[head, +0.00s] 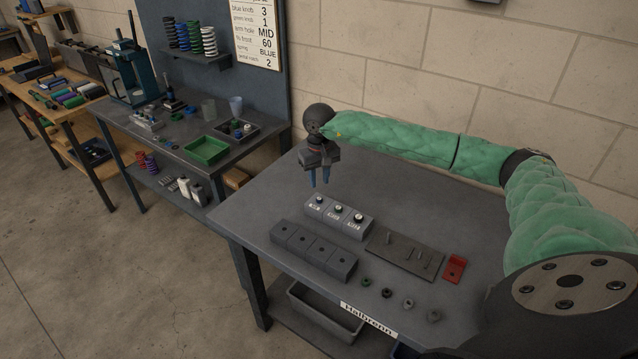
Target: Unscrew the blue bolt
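A grey block (329,223) on the near table holds three bolts or knobs in a row, each with a small white label. The leftmost bolt (319,200) looks bluish, the middle one (338,209) greenish, and the right one (357,218) dark and white; they are small, so the colours are hard to tell. My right gripper (320,185) points down above and just behind the leftmost bolt. Its two blue fingers are apart with nothing between them. It does not touch the block. My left gripper is not in view.
A darker block with several holes (312,251) lies in front. A plate with pegs (404,256), a red piece (454,269) and several small rings (387,293) lie to the right and front. A side bench with a green tray (206,151) stands left.

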